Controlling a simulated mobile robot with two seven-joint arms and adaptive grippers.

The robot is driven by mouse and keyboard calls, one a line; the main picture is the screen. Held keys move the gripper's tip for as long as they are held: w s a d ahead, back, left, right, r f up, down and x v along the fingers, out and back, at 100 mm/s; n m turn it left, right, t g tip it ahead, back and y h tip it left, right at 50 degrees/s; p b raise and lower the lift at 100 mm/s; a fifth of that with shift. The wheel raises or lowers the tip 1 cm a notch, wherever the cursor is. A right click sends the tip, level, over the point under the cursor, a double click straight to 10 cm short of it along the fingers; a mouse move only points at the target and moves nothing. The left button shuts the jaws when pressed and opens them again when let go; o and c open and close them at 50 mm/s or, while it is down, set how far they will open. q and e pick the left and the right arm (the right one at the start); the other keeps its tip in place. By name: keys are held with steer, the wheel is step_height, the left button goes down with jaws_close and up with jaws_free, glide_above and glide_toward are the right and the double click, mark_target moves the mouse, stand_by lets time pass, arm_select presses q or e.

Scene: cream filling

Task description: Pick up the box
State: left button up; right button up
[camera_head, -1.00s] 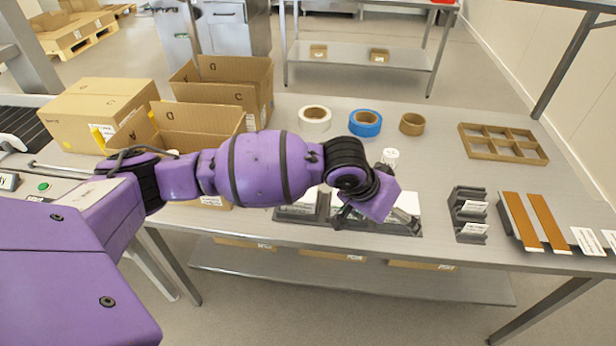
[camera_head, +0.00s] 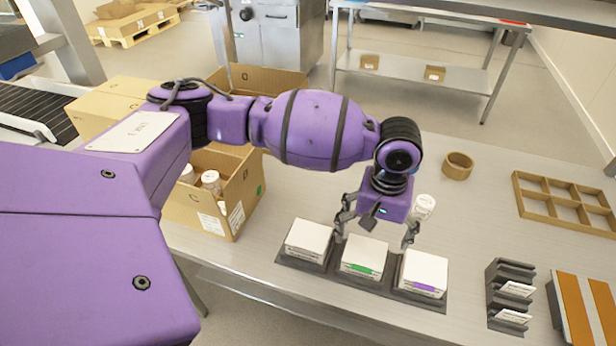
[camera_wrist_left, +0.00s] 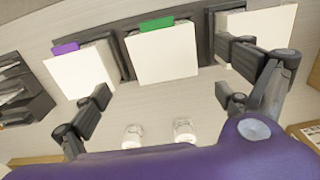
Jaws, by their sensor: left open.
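An open cardboard box (camera_head: 238,196) with white-capped jars (camera_head: 211,181) in it stands on the metal table, partly behind my left arm. A second cardboard box (camera_head: 105,108) is at the far left, and an open one (camera_head: 268,80) stands behind; my arm partly hides both. My left gripper (camera_head: 376,230) is open and empty, pointing down over the row of white stacks, away from these boxes. In the left wrist view my open fingers (camera_wrist_left: 164,92) spread on either side of the middle stack, which has a green label (camera_wrist_left: 157,24). My right gripper is not in view.
White stacks (camera_head: 364,255) sit in a dark holder at the table's front edge. A brown tape roll (camera_head: 457,166), a divided tray (camera_head: 568,202) and a dark rack (camera_head: 508,293) are to the right.

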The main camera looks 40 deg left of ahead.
mark_target(366, 251)
arm_select(q)
steer(key=shift+s+a+f, duration=0.1)
steer(key=shift+s+f, duration=0.2)
steer(key=shift+f, duration=0.25)
steer(key=shift+s+f, duration=0.25)
steer(key=shift+f, duration=0.3)
step_height(366, 251, down, 4)
steer(key=shift+w+a+r, duration=0.1)
steer(key=shift+w+a, duration=0.05)
steer(key=shift+f, duration=0.3)
steer(key=c, duration=0.6)
steer(key=shift+r, duration=0.1)
steer(key=c, duration=0.6)
steer(key=shift+w, duration=0.1)
steer(key=shift+r, duration=0.15)
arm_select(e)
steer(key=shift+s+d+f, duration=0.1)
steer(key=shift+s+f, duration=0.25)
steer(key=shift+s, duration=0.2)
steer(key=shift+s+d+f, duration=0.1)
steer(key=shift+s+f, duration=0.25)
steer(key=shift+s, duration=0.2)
